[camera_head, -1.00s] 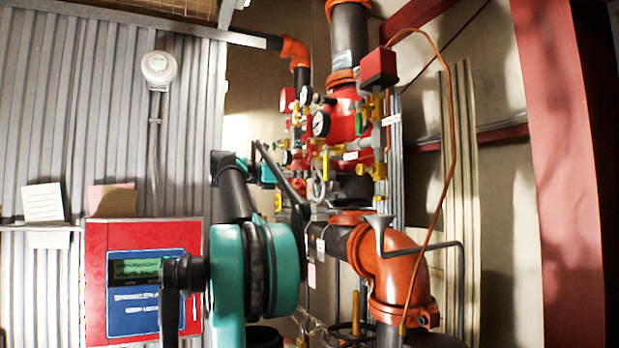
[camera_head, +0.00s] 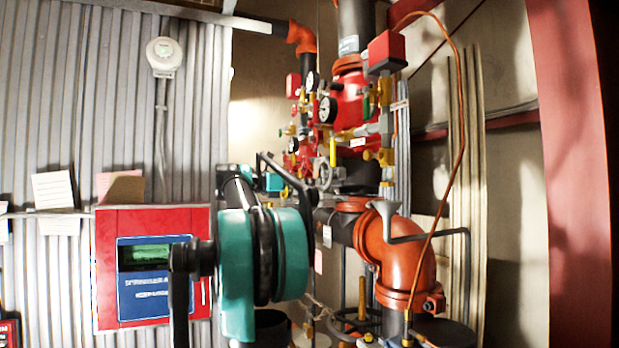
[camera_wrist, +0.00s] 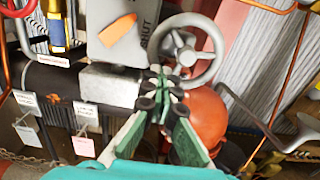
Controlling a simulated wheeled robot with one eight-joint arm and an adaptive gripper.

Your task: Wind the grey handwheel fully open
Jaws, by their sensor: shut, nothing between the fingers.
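The grey handwheel (camera_wrist: 186,56) is a round rim with spokes and a hub, at the upper middle of the wrist view. Beside it, a grey plate (camera_wrist: 125,38) carries an orange pointer and the word SHUT. My gripper (camera_wrist: 162,86) has its dark fingertips together at the lower left of the wheel. They overlap the rim's lower left in the picture; I cannot tell if they touch it. In the head view, a small grey wheel (camera_head: 326,176) shows behind my arm, which hides my fingertips there.
An orange pipe elbow (camera_head: 405,262) with a grey funnel (camera_head: 384,210) stands right of my arm. Red valve gear with gauges (camera_head: 327,108) rises behind. A red control panel (camera_head: 152,222) is on the left wall. Tags (camera_wrist: 85,113) hang from the dark pipe.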

